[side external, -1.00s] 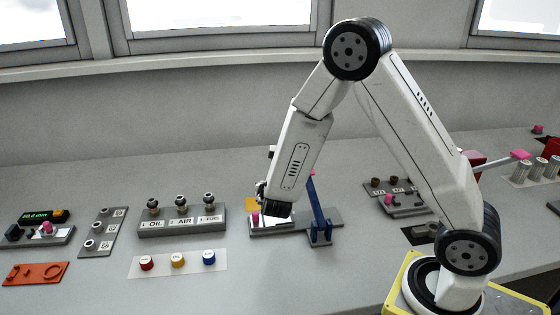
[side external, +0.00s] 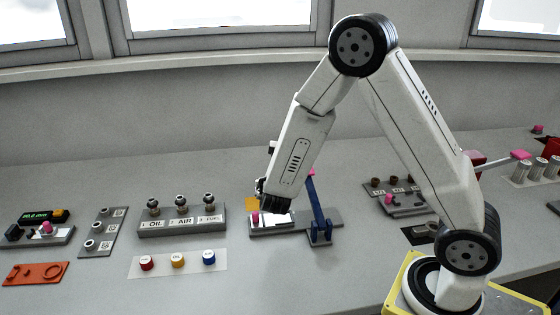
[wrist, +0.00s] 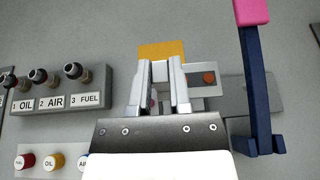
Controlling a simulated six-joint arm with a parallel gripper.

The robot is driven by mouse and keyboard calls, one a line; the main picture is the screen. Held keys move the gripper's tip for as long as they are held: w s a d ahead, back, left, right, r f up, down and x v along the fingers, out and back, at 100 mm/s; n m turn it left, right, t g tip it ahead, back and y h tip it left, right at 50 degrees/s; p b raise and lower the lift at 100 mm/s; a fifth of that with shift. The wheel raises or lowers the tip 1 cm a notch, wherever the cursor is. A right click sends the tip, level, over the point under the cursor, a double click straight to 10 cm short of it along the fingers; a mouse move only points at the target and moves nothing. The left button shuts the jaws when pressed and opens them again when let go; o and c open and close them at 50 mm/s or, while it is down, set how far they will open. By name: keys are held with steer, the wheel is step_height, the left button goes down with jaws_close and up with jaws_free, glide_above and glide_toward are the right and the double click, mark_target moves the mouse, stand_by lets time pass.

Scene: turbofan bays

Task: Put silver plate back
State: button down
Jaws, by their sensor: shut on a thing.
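The silver plate (wrist: 205,91) shows in the wrist view as a pale plate with an orange-brown hexagonal mark (wrist: 209,78), just right of the fingers. In the side view a bright pale surface (side external: 279,218) shows just under my gripper (side external: 271,208), over the grey base of the blue-lever fixture. My gripper (wrist: 162,75) is shut on the silver plate; the fingers hide the grip itself. A pink knob (side external: 255,217) stands at the left of the base. I cannot tell whether the plate touches the base.
The blue lever (side external: 317,205) with a pink tip rises close to the right of my gripper. A yellow-orange square (wrist: 162,50) lies behind. The OIL/AIR/FUEL block (side external: 182,220) and coloured buttons (side external: 178,261) are at left. Bare table lies in front.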

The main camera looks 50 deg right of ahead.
steer(key=shift+w+d+r+m+g+h, duration=0.1)
steer(key=shift+d+r+m+g+h, duration=0.15)
steer(key=shift+d+m+g, duration=0.2)
steer(key=shift+w+d+r+m+g+h, duration=0.1)
steer(key=shift+d+r+m+g+h, duration=0.05)
steer(key=shift+d+m+g+h, duration=0.25)
steer(key=m+g, duration=0.1)
steer(key=d+m+g+h, duration=0.1)
steer(key=shift+s+d+r+m+g, duration=0.15)
steer(key=shift+s+d+m+g, duration=0.1)
steer(key=shift+m, duration=0.1)
steer(key=g, duration=0.1)
steer(key=m+g, duration=0.1)
steer(key=s+m+g+h, duration=0.1)
steer(key=shift+d, duration=0.25)
steer(key=shift+s+a+m+g, duration=0.1)
steer(key=shift+s+m+g, duration=0.35)
steer(key=shift+m+g, duration=0.6)
steer(key=shift+w+f, duration=0.1)
steer(key=shift+f, duration=0.1)
steer(key=shift+w+d+f, duration=0.5)
steer(key=shift+w+f, duration=1.05)
steer(key=shift+w, duration=0.65)
steer(key=shift+w+d+f, duration=0.55)
steer(key=shift+w+f, duration=1.05)
steer(key=shift+w, duration=0.55)
steer(key=shift+w+d+f, duration=0.5)
steer(key=shift+w+f, duration=1.05)
steer(key=shift+w, duration=0.65)
